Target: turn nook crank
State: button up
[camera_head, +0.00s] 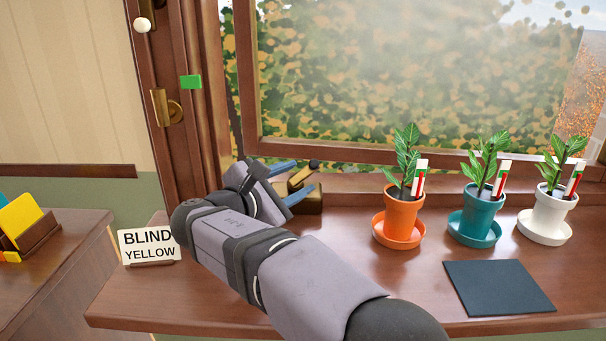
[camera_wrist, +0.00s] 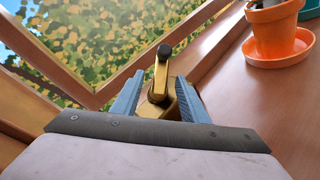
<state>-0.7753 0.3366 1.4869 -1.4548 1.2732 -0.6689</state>
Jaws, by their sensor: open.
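The crank (camera_head: 305,178) is a brass piece with a dark knob, on the sill at the foot of the window frame. In the wrist view the crank (camera_wrist: 160,88) stands ahead, its black-tipped handle pointing up and away. My gripper (camera_head: 304,174) reaches it from the left, with one blue finger on each side of the crank. In the wrist view my gripper (camera_wrist: 161,92) is open, with the brass body between the fingers. I cannot tell whether either finger touches it. The gripper's palm hides the near, lower part of the crank.
The window (camera_head: 400,75) stands behind the crank. Orange (camera_head: 403,212), teal (camera_head: 478,212) and white (camera_head: 549,212) potted plants stand to the right. A dark mat (camera_head: 498,287) lies in front of them. A "BLIND YELLOW" sign (camera_head: 149,245) stands at left.

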jog(key=shift+v, duration=0.75)
